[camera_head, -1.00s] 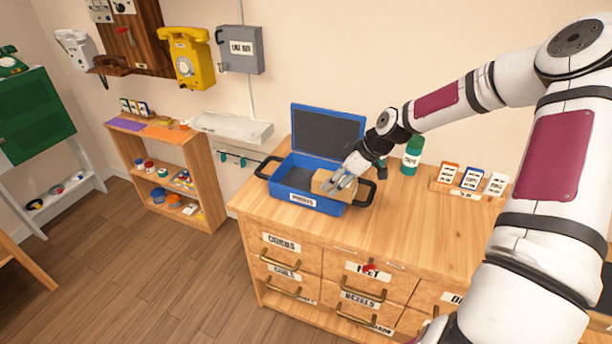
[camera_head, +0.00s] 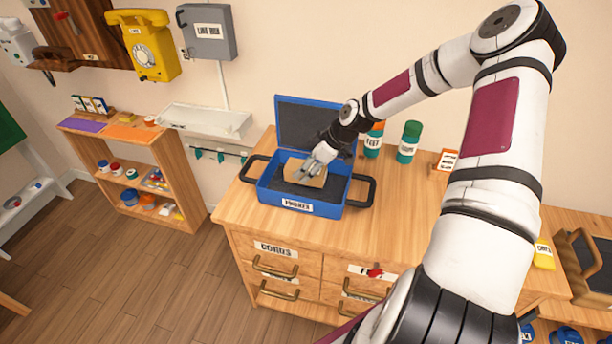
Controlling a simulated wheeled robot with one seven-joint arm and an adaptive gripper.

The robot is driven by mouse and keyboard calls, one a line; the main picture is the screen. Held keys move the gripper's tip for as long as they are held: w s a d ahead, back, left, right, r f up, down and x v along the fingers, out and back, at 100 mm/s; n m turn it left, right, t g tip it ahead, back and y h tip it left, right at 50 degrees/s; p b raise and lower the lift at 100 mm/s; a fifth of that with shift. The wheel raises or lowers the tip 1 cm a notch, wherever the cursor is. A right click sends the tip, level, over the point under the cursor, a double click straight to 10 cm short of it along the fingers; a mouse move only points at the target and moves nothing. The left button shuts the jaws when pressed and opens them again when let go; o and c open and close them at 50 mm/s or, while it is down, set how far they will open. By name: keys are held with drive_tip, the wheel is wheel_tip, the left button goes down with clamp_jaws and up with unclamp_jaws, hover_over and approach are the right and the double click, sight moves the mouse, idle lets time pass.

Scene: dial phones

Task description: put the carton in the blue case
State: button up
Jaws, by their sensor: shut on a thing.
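The blue case (camera_head: 330,206) stands open on the wooden drawer cabinet, its dark-lined lid raised at the back and a black handle at each side. A label is on its front. The tan carton (camera_head: 296,174) is over the middle of the case's opening, slightly tilted. My gripper (camera_head: 313,167) reaches in from the upper right and is shut on the carton. I cannot tell whether the carton touches the case's floor.
A bottle with an orange cap (camera_head: 374,140) and a green bottle (camera_head: 409,142) stand right of the case. A small card rack (camera_head: 444,164) is farther right. The cabinet top (camera_head: 410,215) is bare in front of the bottles.

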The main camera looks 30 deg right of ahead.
drive_tip(key=shift+f, duration=1.7)
drive_tip(key=shift+f, duration=0.1)
drive_tip(key=o, duration=1.3)
